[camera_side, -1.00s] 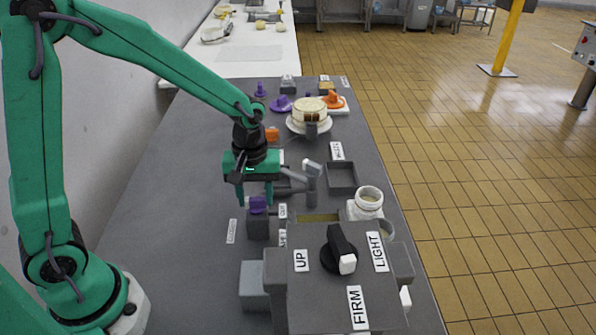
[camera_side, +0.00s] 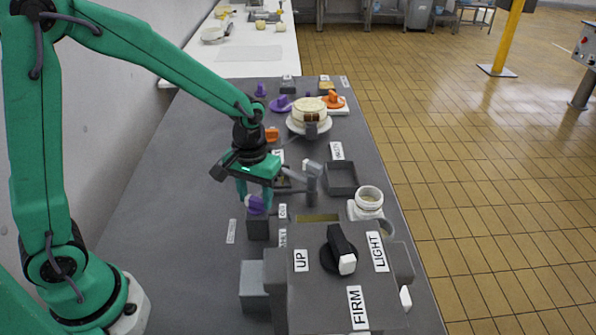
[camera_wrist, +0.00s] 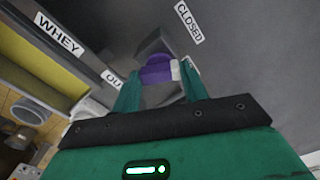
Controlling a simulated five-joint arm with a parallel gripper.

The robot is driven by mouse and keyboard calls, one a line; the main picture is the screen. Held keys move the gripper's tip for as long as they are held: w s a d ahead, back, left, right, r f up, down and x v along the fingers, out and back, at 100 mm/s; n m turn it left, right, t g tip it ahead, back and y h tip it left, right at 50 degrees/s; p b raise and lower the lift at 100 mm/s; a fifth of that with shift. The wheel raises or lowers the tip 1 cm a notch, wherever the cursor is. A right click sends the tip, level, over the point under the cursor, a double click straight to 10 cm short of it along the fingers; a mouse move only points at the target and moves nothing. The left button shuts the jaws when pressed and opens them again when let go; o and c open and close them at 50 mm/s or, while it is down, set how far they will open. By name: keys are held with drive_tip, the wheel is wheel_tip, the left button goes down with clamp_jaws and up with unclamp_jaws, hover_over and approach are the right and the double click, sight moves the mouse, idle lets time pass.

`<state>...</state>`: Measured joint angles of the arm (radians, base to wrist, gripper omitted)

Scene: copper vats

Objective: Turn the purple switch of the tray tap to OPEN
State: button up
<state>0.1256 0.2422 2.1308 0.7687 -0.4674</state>
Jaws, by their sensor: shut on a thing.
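The purple switch (camera_side: 257,206) sits on top of a small dark grey block (camera_side: 259,229) on the bench. My gripper (camera_side: 254,196) is pointing down over the block, with its green fingers shut on the switch. In the wrist view the purple switch (camera_wrist: 157,72) lies between the two green fingertips of my gripper (camera_wrist: 160,82). A white patch shows at the switch's right edge. A CLOSED label (camera_wrist: 188,23) lies on the bench beyond the switch. The fingers partly cover the switch, so its exact pointing direction is hard to tell.
A dark control box (camera_side: 300,290) with a black knob stands close in front. Right of the switch are a grey post (camera_side: 312,188), a square grey tray (camera_side: 342,177) and a white ring-shaped vessel (camera_side: 369,200). A WHEY label (camera_wrist: 59,34) shows.

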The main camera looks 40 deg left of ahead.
sight(255, 199)
drive_tip(key=m, duration=0.6)
drive_tip(key=shift+m, duration=0.3)
drive_tip(key=m, duration=0.6)
drive_tip(key=shift+m, duration=0.3)
drive_tip(key=o, duration=1)
drive_tip(key=shift+r, duration=0.1)
drive_tip(key=shift+r, duration=3.85)
